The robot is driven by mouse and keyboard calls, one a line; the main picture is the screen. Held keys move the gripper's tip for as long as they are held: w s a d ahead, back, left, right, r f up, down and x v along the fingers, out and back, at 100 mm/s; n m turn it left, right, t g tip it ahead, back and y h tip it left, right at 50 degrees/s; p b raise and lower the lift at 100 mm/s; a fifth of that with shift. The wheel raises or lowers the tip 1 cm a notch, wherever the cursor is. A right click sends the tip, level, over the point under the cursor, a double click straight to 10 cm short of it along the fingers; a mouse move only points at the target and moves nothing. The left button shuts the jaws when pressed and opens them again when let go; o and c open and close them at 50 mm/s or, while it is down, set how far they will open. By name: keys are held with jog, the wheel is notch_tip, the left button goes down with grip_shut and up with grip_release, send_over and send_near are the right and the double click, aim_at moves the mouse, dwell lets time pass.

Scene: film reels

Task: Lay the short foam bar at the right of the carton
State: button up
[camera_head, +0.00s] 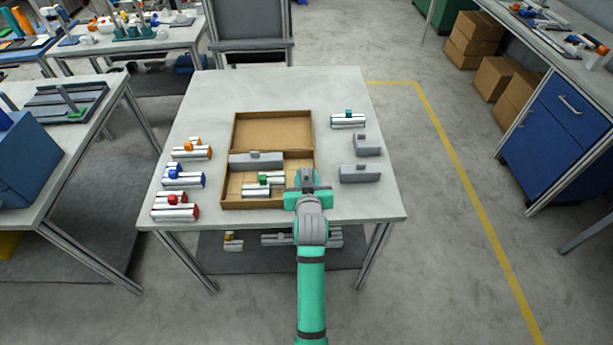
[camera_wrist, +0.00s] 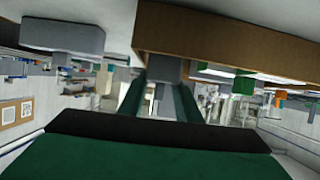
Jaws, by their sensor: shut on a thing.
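The open brown carton (camera_head: 233,203) lies on the table with its lid folded back. My gripper (camera_head: 307,187) is at the carton's right side, near its front right corner. It is shut on a grey piece (camera_head: 307,176), which looks like the short foam bar. In the wrist view, my gripper's green fingers (camera_wrist: 162,95) close on a grey part (camera_wrist: 168,70) next to the carton's brown wall (camera_wrist: 215,40). Its lower end is hidden, so I cannot tell whether it touches the carton floor. A longer grey foam bar (camera_head: 256,161) lies along the carton's back.
In the carton are silver rolls with a green knob (camera_head: 263,181). Right of it stand two grey blocks (camera_head: 360,174) (camera_head: 367,145) and a teal-knobbed roll set (camera_head: 348,121). Orange (camera_head: 191,153), blue (camera_head: 183,179) and red (camera_head: 175,208) sets line the left. The table's front right is clear.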

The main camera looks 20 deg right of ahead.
jog(key=shift+f, duration=0.55)
jog(key=o, duration=1)
jog(key=shift+r, duration=0.1)
